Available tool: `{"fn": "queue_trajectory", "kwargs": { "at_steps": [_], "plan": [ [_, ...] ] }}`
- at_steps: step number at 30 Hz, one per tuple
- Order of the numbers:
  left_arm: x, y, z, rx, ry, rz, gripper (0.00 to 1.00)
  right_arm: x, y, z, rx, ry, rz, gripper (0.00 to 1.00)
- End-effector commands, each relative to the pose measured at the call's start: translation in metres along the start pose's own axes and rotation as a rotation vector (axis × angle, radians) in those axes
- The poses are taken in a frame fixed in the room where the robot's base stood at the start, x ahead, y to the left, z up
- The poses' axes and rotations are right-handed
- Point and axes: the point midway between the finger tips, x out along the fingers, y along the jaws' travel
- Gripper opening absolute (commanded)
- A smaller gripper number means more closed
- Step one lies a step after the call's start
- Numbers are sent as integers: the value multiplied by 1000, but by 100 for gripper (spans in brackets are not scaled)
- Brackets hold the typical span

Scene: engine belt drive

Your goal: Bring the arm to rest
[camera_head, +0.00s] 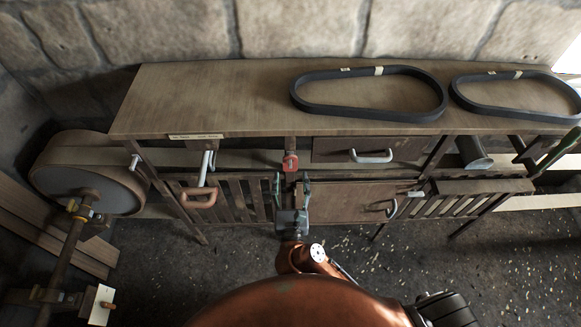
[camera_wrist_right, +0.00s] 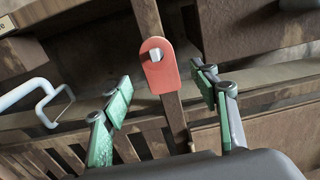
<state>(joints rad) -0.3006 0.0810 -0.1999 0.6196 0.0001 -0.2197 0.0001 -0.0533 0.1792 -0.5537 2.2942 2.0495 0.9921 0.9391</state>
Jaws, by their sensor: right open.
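My right gripper (camera_head: 291,190) is in front of the wooden workbench (camera_head: 220,95), near its middle. Its two green-padded fingers are spread apart with nothing between them, as the right wrist view (camera_wrist_right: 165,105) also shows. A red tag-like part with a metal pin (camera_head: 290,161) is on the bench's upright post, just beyond the fingertips. In the right wrist view this red part (camera_wrist_right: 159,76) lies between and beyond the fingers, apart from them. My left gripper is not in view.
Two black belts (camera_head: 322,107) (camera_head: 463,96) lie on the bench top. A large wheel (camera_head: 85,185) stands at the left. Drawer handles (camera_head: 371,157) and a brown handle (camera_head: 198,198) stick out from the bench front. The speckled floor (camera_head: 410,255) is clear at the front right.

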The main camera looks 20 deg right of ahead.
Motion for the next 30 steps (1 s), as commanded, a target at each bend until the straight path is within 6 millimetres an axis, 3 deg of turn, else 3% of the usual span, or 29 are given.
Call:
{"fn": "queue_trajectory", "kwargs": {
  "at_steps": [3, 9, 19, 22, 26, 30],
  "plan": [
    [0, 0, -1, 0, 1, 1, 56, -24, 0, -1, 2, 4, 0, 55],
    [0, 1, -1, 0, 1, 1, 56, -47, 0, -1, 0, 1, 0, 55],
    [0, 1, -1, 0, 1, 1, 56, -53, 0, 0, -3, -1, 0, 55],
    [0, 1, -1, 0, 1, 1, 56, -48, -2, -9, -65, -14, -6, 55],
    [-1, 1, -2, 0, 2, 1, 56, -30, -10, -48, -337, -64, -20, 55],
    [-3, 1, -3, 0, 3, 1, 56, -13, -20, -126, -835, -127, 25, 55]
  ]
}}
